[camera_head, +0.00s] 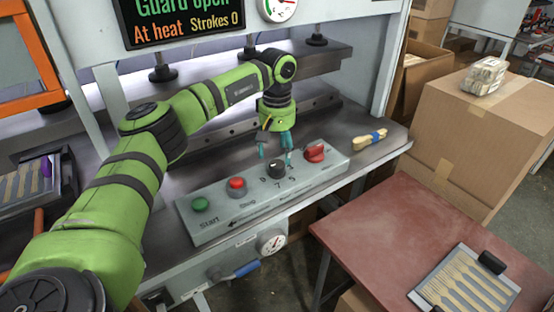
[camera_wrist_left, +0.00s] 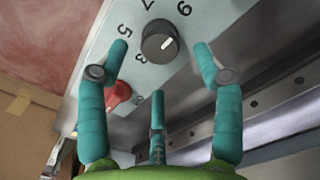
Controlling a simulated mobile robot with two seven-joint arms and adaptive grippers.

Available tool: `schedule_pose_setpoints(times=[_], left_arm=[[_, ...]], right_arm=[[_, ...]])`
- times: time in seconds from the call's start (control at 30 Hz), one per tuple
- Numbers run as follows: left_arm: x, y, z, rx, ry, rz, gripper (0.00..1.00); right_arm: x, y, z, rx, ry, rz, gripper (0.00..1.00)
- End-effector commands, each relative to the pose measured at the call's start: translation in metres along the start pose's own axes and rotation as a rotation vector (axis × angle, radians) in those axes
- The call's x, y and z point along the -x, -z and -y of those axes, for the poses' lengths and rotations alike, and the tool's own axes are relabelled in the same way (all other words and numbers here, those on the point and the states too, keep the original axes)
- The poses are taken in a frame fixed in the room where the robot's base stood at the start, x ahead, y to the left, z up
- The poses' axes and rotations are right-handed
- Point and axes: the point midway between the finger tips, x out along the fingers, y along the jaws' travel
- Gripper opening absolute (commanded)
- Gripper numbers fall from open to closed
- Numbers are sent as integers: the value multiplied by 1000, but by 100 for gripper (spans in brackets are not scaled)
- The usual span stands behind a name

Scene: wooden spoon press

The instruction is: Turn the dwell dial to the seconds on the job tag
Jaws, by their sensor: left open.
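The dwell dial (camera_head: 277,168) is a small black knob on the grey control panel (camera_head: 208,225), with 7 and 5 printed beside it. My left gripper (camera_head: 275,148) has teal fingers, spread open and pointing down just above and behind the dial. In the wrist view two fingertips lie on either side of the dial, apart from it. I cannot make out a job tag. My right gripper is out of view.
On the panel are a green button (camera_head: 199,203), a red button (camera_head: 237,184) and a red knob (camera_head: 314,151) close to the dial. A red table (camera_head: 385,225) holds a tray of spoons. Press plates stand behind.

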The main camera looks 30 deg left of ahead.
Motion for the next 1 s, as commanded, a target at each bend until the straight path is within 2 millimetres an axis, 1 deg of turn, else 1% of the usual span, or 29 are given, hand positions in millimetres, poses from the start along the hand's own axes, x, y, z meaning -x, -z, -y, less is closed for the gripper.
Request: schedule_pose_setpoints(times=[0.03, 0.2, 0.3, 0.4, 0.57, 1.0], left_arm=[[13, 0, -1, 0, -4, -3, 67], [47, 0, 0, 0, -2, -3, 67], [62, 0, 0, 0, -1, -1, 67], [71, 0, -1, -2, 0, -1, 67], [76, 0, 0, -2, 1, 1, 67], [76, 0, 0, -1, 1, 0, 67]], right_arm=[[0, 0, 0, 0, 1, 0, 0], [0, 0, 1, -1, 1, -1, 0], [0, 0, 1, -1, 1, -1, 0], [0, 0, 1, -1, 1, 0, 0], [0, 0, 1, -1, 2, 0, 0], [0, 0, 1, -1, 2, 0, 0]])
